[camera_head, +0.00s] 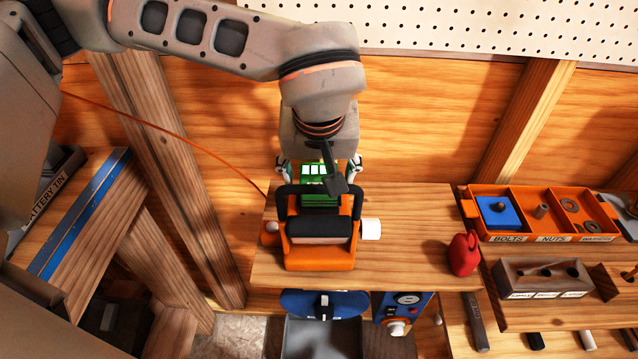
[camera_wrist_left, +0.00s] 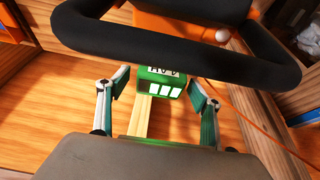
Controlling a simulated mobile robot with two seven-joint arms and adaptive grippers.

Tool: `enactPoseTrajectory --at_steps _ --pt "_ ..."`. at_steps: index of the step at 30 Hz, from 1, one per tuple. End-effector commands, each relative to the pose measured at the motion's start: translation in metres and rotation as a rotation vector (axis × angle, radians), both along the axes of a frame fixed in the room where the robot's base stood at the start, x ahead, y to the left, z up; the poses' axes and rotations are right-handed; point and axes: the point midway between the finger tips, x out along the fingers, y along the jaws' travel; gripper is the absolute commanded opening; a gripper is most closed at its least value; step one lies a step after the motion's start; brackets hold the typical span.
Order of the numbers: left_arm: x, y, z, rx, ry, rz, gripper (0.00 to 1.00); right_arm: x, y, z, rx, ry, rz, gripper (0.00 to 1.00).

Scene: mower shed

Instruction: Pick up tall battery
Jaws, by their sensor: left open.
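A green battery (camera_head: 308,187) with white windows on its top stands at the back of the orange mower (camera_head: 320,257), just behind its black handle. The battery's green top also shows in the left wrist view (camera_wrist_left: 160,82), with dark lettering on a white strip. My left gripper (camera_head: 319,168) points down above the battery. In the left wrist view, the fingers of the gripper (camera_wrist_left: 159,84) are spread, one on each side of the battery, with gaps between. The battery's lower part is hidden, so I cannot tell how it is seated. My right gripper is not in view.
The black handle (camera_wrist_left: 180,38) crosses close to the fingers. An orange cord (camera_head: 170,130) runs behind. A shelf with blue tape (camera_head: 80,215) is at left.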

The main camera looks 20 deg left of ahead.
Motion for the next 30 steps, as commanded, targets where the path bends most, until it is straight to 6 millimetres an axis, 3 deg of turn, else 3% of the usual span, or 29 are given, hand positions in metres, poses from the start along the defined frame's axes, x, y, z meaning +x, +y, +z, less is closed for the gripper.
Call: enactPoseTrajectory --at_steps 1,6,20,26,30 --pt "0.000 0.000 0.000 0.000 0.000 0.000 0.60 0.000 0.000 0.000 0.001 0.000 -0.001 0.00" --pt "0.000 0.000 0.000 0.000 0.000 0.000 0.20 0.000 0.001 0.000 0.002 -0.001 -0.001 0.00" --pt "0.001 0.000 0.010 -0.001 -0.006 0.001 0.20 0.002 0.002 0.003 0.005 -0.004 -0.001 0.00" --pt "0.001 0.000 0.037 -0.002 -0.008 0.000 0.20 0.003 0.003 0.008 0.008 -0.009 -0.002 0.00" --pt "0.002 -0.001 0.072 -0.003 -0.011 0.002 0.20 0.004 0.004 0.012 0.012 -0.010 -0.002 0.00"
